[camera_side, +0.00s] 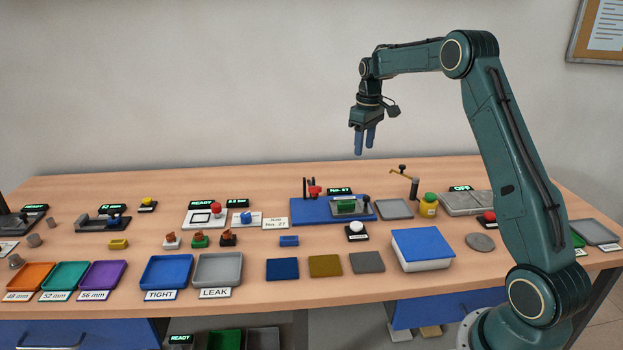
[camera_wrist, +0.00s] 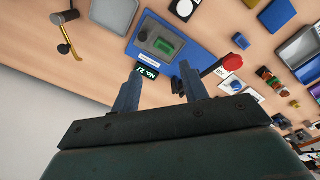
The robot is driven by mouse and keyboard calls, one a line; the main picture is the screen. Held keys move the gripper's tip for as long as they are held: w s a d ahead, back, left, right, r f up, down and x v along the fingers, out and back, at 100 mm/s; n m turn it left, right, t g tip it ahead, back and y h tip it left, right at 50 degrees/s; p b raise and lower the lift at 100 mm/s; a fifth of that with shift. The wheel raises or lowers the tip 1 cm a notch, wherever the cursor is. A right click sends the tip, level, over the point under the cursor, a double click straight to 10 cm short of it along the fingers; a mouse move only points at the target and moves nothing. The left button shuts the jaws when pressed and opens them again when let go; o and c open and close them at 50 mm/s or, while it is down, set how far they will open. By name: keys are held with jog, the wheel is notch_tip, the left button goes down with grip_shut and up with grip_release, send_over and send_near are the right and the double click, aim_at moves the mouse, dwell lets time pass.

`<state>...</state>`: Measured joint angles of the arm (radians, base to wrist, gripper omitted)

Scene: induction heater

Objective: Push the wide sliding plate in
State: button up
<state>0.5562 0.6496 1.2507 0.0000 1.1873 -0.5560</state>
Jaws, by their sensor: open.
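My gripper (camera_side: 364,150) is open and empty, pointing down in the air above the back of the table. In the wrist view its two fingers (camera_wrist: 158,88) stand apart with nothing between them. Below it a blue base (camera_side: 310,215) carries a grey fixture with a green block (camera_side: 348,207) and a red-topped clamp (camera_side: 314,190). In the wrist view the blue base (camera_wrist: 185,38), green block (camera_wrist: 163,46) and a red knob (camera_wrist: 232,62) show beyond the fingers. I cannot tell which part is the wide sliding plate.
A grey tray (camera_side: 395,209) and a yellow pot (camera_side: 428,208) stand right of the blue base. A post with a brass arm (camera_side: 414,187) rises behind them. A white button box (camera_side: 356,229) and a blue-lidded box (camera_side: 423,246) are in front. Coloured trays line the front left.

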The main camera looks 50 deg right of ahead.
send_over(366, 197)
notch_tip(366, 197, down, 5)
jog(key=shift+d+f+g, duration=0.1)
jog(key=shift+g, duration=0.2)
notch_tip(366, 197, down, 14)
jog(key=shift+r, duration=0.1)
dwell(0.6)
grip_shut()
